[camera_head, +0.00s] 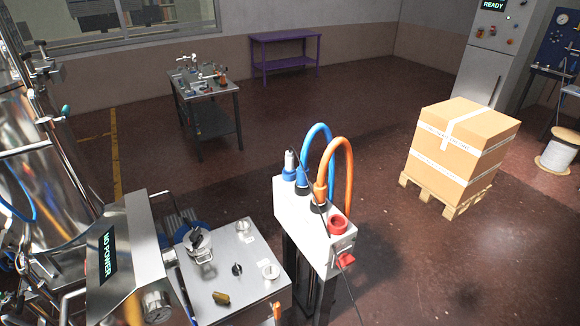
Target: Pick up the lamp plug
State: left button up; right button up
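I cannot tell for sure which item is the lamp plug. A white socket box (292,212) stands on a dark post right of the steel table. A grey plug (290,160) stands upright at its far left end. A blue hose-like cable (316,130) and an orange cable (347,160) arch up from its top. A red socket (338,223) is at its near end, with a red part (345,260) below it on the side. A thin black cable hangs down there. Neither of my grippers is in view.
The steel table (245,262) holds a metal pot (198,243), a black knob (237,269) and small fittings. A machine with a "NO POWER" display (108,258) stands at left. A carton (462,145) sits on a pallet at right. Floor between is clear.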

aim_at(289, 169)
jog(key=i+l, duration=0.2)
jog(key=l, duration=0.2)
jog(key=i+l, duration=0.2)
jog(key=l, duration=0.2)
jog(key=i+l, duration=0.2)
jog(key=l, duration=0.2)
jog(key=i+l, duration=0.25)
jog(key=l, duration=0.15)
